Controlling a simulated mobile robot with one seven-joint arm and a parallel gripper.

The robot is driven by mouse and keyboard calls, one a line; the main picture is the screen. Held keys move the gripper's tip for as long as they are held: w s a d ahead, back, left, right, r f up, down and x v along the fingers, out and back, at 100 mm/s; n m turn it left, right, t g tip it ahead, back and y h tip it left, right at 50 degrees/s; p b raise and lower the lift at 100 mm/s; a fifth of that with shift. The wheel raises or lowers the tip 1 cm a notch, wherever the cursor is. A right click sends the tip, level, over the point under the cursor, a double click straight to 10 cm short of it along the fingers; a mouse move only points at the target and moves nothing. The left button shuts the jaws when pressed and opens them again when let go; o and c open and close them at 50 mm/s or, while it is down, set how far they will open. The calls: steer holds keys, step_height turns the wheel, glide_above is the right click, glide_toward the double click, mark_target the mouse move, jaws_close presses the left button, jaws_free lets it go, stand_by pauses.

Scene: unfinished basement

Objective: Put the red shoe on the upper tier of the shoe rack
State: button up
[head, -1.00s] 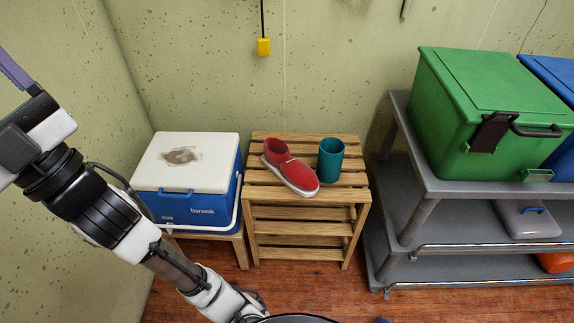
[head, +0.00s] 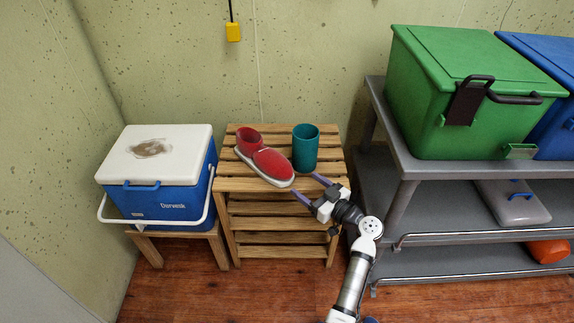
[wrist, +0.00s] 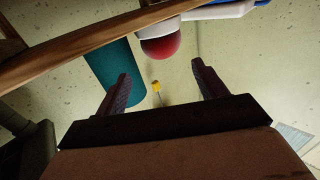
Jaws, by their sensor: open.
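The red shoe (head: 268,162), with a pale sole, lies on the top slats of the wooden slatted shoe rack (head: 238,184). Its toe points to the front right. My gripper (head: 303,184) is open and empty at the rack's front right edge, close to the toe; I cannot tell whether it touches anything. In the wrist view, my gripper's fingers (wrist: 160,73) are spread apart, and the red shoe (wrist: 160,46) shows beyond them, near the top. Part of the rack (wrist: 75,53) crosses the upper left of that view. The rack's lower slats are partly behind my arm.
A teal cup (head: 305,148) stands on the rack just right of the shoe, and also shows in the wrist view (wrist: 108,72). A blue-and-white cooler (head: 165,187) sits on a low stand at left. A grey shelf (head: 425,174) holding a green bin (head: 470,85) stands at right.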

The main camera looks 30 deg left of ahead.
mark_target(279, 165)
steer(key=p+x, duration=0.1)
steer(key=x, duration=0.8)
steer(key=shift+s+a, duration=0.1)
steer(key=shift+p+x, duration=0.7)
steer(key=shift+x, duration=1.6)
steer(key=shift+s, duration=0.1)
steer(key=c, duration=0.9)
steer(key=shift+r, duration=0.1)
step_height(279, 165, up, 20)
